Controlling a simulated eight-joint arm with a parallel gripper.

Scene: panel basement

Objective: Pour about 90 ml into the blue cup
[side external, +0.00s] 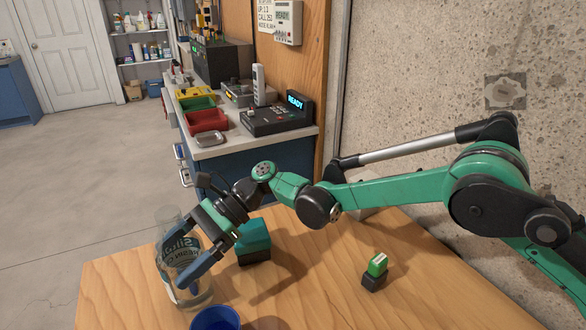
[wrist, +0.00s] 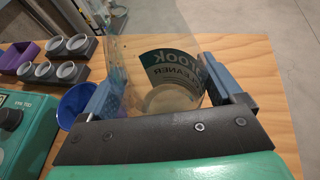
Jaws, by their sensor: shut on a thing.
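A clear bottle (side external: 172,232) with a dark label stands or hangs upright at the left front of the wooden table in the side view. My gripper (side external: 187,272) is shut around it, one finger on each side. In the wrist view the bottle (wrist: 160,55) sits between the blue fingers, its label reading partly "CLEANER". I cannot tell whether its base touches the table. The blue cup (side external: 215,319) is at the bottom edge of the side view, cut off, just right of the bottle. In the wrist view the cup (wrist: 78,104) is left of the fingers, partly hidden by one.
A teal device (side external: 254,241) stands behind my gripper, close to it. A small green-and-black block (side external: 376,271) lies further right. The wrist view shows grey holders with round openings (wrist: 62,72) and a purple tray (wrist: 17,57) at the left. The table's right front is clear.

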